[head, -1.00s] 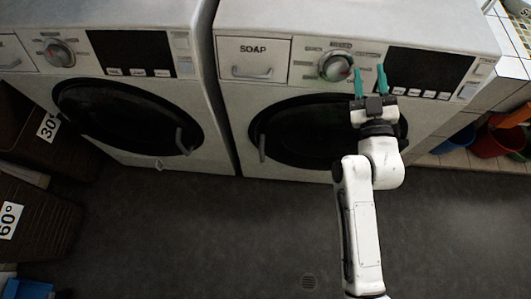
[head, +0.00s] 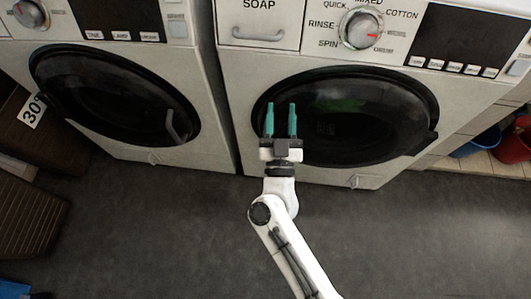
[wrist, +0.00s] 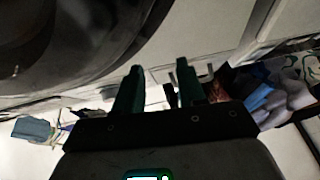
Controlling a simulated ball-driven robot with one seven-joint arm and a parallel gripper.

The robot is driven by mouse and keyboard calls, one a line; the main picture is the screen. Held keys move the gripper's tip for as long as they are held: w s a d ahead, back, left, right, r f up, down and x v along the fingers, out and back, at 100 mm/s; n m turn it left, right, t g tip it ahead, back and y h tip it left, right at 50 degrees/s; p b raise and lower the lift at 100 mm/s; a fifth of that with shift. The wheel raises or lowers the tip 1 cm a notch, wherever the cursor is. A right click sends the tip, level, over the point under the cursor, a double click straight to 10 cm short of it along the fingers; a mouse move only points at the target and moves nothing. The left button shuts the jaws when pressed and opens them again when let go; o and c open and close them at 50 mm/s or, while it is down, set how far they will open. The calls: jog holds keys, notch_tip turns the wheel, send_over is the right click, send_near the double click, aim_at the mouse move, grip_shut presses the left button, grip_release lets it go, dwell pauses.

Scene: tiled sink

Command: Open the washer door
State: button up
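The right washer (head: 235,70) is white with a round dark door (head: 370,120), which looks closed. The door's handle, at its left side, is not visible now; my gripper is in front of that area. My gripper (head: 281,106) has two teal fingers pointing up the picture, parallel with a gap between them. It is open, and I see nothing held. Whether it touches the door I cannot tell. In the wrist view the fingers of my gripper (wrist: 158,70) are apart, and a dark round shape (wrist: 70,45) fills the upper left.
A second washer (head: 210,150) stands to the left, its door (head: 110,95) closed with a handle (head: 177,127) on the right. Brown baskets (head: 30,215) stand at far left. Red and blue buckets (head: 515,145) sit at the right. The floor in front is clear.

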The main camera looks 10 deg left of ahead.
jog(key=s+a+f+m+g+h+b, duration=0.1)
jog(key=s+a+f+g+h+b, duration=0.15)
jog(key=f, duration=0.35)
jog(key=s+a+f+m+g+h+b, duration=0.1)
jog(key=s+a+f+b, duration=0.15)
jog(key=f, duration=0.45)
jog(key=s+a+f+m+g+h+b, duration=0.1)
jog(key=s+f+h, duration=0.1)
jog(key=s+f, duration=0.3)
jog(key=b+x, duration=0.1)
jog(key=x, duration=0.3)
jog(key=b+x, duration=0.1)
jog(key=x, duration=0.3)
jog(key=f+b+x, duration=0.1)
jog(key=x, duration=0.2)
jog(key=shift+w+a, duration=0.1)
jog(key=shift+w, duration=0.35)
jog(key=shift+c, duration=0.5)
grip_shut()
